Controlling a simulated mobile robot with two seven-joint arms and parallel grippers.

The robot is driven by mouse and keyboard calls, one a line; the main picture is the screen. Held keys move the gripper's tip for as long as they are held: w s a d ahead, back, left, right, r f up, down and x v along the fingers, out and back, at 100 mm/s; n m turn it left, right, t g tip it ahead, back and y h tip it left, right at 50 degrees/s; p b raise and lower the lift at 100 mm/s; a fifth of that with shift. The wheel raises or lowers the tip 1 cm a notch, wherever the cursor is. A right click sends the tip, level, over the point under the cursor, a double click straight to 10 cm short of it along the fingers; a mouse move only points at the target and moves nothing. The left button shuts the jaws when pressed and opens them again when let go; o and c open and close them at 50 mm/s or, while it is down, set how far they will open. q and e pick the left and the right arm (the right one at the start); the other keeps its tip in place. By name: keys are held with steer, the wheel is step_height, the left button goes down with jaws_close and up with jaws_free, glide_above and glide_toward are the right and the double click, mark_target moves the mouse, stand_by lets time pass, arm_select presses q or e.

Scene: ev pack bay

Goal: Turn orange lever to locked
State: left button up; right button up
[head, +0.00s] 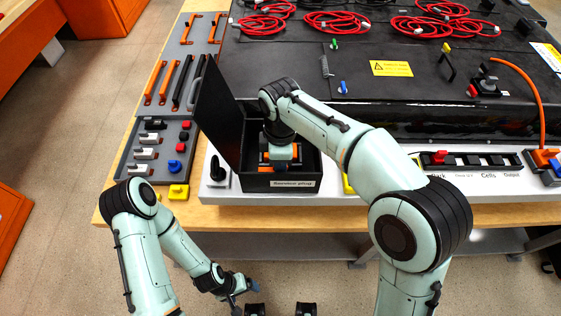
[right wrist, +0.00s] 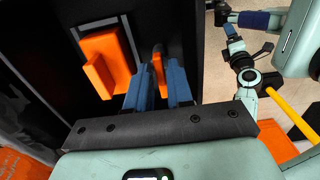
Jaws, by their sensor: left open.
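The orange lever (right wrist: 158,62) stands up inside the black service plug box (head: 240,184), seen edge-on in the right wrist view. My right gripper (right wrist: 160,82) reaches down into the box; its blue fingers are on both sides of the lever, which fills the narrow gap between them. An orange block (right wrist: 108,62) with a pale outline beside it is next to the lever. In the head view, my right wrist covers most of the lever, and some orange (head: 266,157) shows beside it. My left gripper (head: 246,290) is open and empty, low in front of the bench.
The box's black lid (head: 217,115) stands open on the left. A grey tool panel (head: 178,130) with handles and knobs lies left of it. The battery pack (head: 300,70) with red cables is behind. A connector strip (head: 470,160) is at right.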

steer(key=shift+f, duration=0.1)
jaws_close()
arm_select(q)
steer(key=shift+w+r, duration=0.1)
steer(key=shift+r, duration=0.05)
arm_select(e)
steer(key=shift+m, duration=0.3)
steer(key=m+p, duration=0.1)
steer(key=m, duration=0.1)
steer(key=shift+m, duration=0.3)
steer(key=m+p, duration=0.1)
steer(key=m, duration=0.3)
steer(key=shift+m, duration=0.3)
steer(key=m, duration=0.4)
steer(key=shift+m, duration=0.3)
arm_select(q)
steer(key=w+r, duration=0.2)
steer(key=r, duration=0.1)
steer(key=shift+w, duration=0.25)
arm_select(e)
steer(key=m, duration=0.5)
steer(key=shift+m, duration=0.4)
